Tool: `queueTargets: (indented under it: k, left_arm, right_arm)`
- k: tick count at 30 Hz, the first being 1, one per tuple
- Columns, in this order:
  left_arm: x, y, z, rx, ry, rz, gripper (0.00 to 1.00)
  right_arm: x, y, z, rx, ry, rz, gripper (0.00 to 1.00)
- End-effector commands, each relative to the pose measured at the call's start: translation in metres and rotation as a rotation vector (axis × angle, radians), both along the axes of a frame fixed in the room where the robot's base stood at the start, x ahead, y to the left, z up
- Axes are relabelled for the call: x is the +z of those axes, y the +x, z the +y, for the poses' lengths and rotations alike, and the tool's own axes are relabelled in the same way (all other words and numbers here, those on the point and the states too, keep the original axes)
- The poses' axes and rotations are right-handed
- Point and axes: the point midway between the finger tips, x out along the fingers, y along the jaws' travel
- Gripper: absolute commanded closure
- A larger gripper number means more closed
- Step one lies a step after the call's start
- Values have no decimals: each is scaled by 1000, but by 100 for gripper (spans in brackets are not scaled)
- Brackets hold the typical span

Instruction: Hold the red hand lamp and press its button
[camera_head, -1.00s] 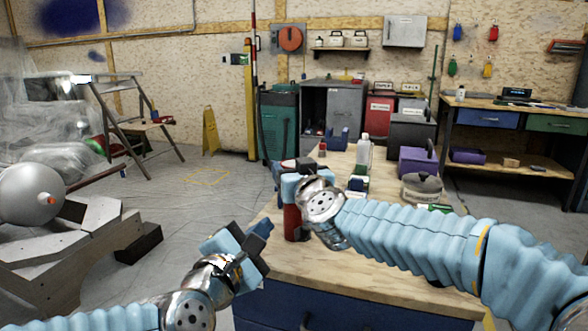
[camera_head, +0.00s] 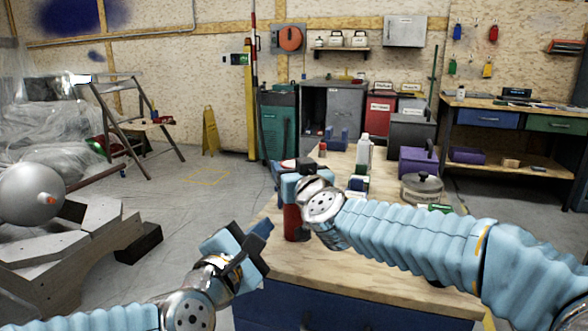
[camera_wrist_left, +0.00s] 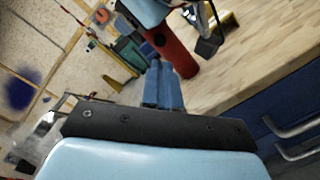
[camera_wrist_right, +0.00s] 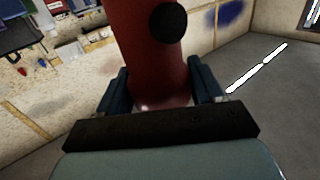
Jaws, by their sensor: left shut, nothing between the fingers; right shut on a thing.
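The red hand lamp (camera_head: 293,222) stands upright at the left edge of the wooden workbench, partly hidden by my right gripper. My right gripper (camera_head: 292,186) is shut around the lamp's body. In the right wrist view the red lamp (camera_wrist_right: 148,50) stands between the fingers, with a round dark button (camera_wrist_right: 167,20) on its side. My left gripper (camera_head: 262,232) is shut and empty, left of the bench edge and lower than the lamp's top. In the left wrist view its closed fingers (camera_wrist_left: 162,85) point towards the red lamp (camera_wrist_left: 172,50), apart from it.
The workbench top (camera_head: 350,262) is bare at the front. A white bottle (camera_head: 363,153), a lidded pot (camera_head: 421,187) and a purple box (camera_head: 417,161) stand further back on it. A stepladder (camera_head: 130,120) stands at the left on open floor.

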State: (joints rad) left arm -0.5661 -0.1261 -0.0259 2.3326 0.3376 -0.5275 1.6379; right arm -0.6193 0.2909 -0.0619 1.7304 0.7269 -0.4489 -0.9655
Motion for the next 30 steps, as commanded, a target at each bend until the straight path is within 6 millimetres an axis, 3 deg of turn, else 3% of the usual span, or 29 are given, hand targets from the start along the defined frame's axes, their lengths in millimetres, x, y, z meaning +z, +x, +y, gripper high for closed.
queueTargets:
  k: [17,24,30]
  left_arm:
    - [0,4,-2,-20,-22,45,100]
    - [0,20,-9,-136,-169,380,100]
    - [3,14,-3,-196,-284,725,100]
  right_arm:
    - [0,0,0,0,0,1,69]
    - [0,0,0,0,0,1,69]
    - [0,0,0,0,0,1,69]
